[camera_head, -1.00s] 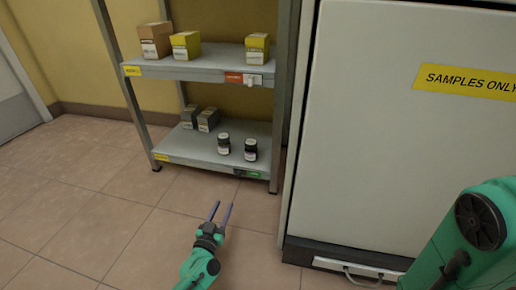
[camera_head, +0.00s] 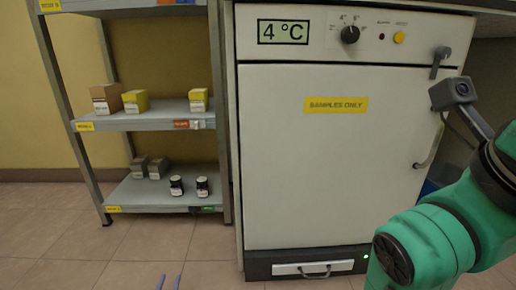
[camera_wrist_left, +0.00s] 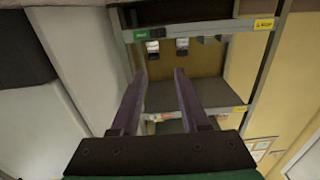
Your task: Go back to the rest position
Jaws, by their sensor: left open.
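My right arm (camera_head: 430,235) comes in from the right in the head view, in front of the fridge. A dark grey part (camera_head: 455,92) is at the upper end of that arm, near the fridge's right side. Whether it is the right gripper cannot be told.
A metal shelf (camera_head: 165,120) at the left holds yellow and brown boxes (camera_head: 135,101), grey boxes (camera_head: 158,168) and two dark jars (camera_head: 203,187). A white fridge (camera_head: 320,170) reading 4 °C stands beside it, door shut. The tiled floor (camera_head: 60,235) in front of the shelf is clear.

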